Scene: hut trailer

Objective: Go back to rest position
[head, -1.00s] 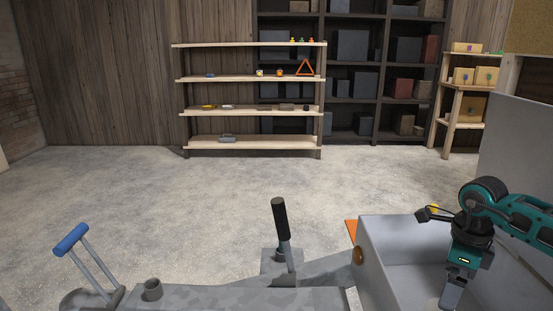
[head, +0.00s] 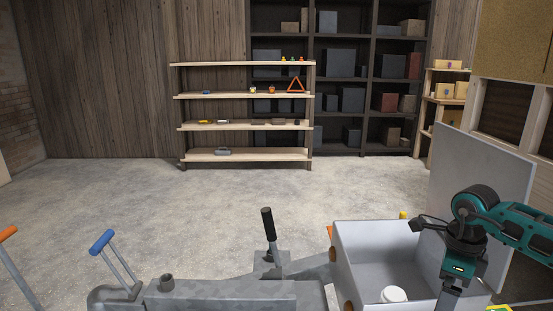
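My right arm comes in from the right in the head view, in teal and black. Its gripper (head: 449,296) points down over the open grey box (head: 352,268) of the trailer. The fingertips are at or below the bottom edge of the picture, so I cannot tell whether it is open or shut. My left arm and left gripper are not in view.
A white round-topped object (head: 394,294) is in the box. A grey drawbar with a black-handled lever (head: 267,226) and a blue-handled crank (head: 102,242) stands in front. A wooden shelf (head: 245,96) with small items stands at the back. The floor between is clear.

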